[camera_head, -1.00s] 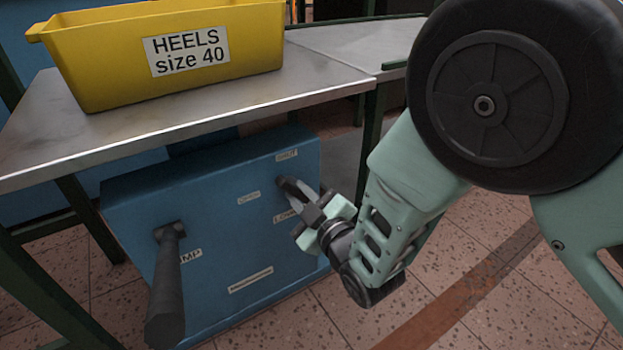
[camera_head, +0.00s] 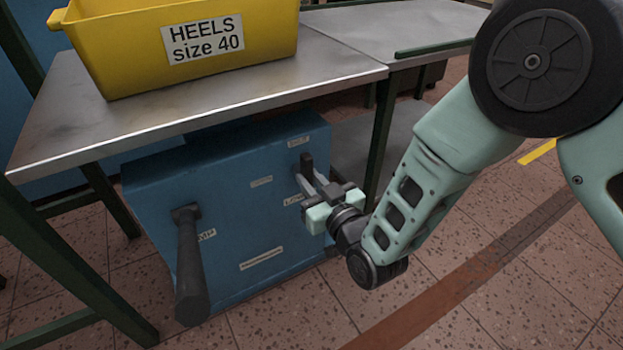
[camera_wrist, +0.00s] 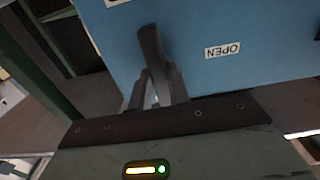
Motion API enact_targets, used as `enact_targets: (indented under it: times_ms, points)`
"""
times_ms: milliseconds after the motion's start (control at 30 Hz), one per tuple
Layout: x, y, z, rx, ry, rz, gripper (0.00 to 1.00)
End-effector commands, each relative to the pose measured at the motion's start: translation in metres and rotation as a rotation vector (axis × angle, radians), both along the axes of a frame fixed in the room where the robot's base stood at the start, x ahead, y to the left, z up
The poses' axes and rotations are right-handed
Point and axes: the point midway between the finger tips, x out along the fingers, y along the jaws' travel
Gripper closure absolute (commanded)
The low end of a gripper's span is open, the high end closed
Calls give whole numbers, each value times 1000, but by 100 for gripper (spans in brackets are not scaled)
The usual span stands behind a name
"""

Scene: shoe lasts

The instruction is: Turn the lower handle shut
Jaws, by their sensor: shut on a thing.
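The lower handle (camera_head: 306,164) is a short dark lever on the right of the blue box's front face. It lies close to the SHUT label (camera_head: 299,142). My gripper (camera_head: 311,183) reaches it from the lower right, and its fingers are shut on the lever. In the wrist view the lever (camera_wrist: 151,46) sticks out between the two fingers (camera_wrist: 157,85). The OPEN label (camera_wrist: 222,51) appears upside down beside it, apart from the lever. The handle's pivot is mostly hidden by the fingers.
A larger dark handle (camera_head: 190,265) hangs from the left of the blue box (camera_head: 225,210). A metal table (camera_head: 130,125) overhangs the box and carries a yellow HEELS bin (camera_head: 120,60). A green table leg (camera_head: 381,130) stands right of my gripper. Tiled floor lies clear in front.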

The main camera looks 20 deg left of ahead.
Motion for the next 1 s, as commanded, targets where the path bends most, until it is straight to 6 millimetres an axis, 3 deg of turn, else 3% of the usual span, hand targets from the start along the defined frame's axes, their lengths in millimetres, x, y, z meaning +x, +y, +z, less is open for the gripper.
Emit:
enact_targets:
  times_ms: [533, 567, 600, 1000]
  points:
    - [-1, 0, -1, 13, 20, 0, 100]
    - [-1, -1, -1, 13, 19, 0, 73]
    - [-1, 0, -1, 13, 19, 0, 62]
    - [-4, -5, 0, 13, 18, 0, 60]
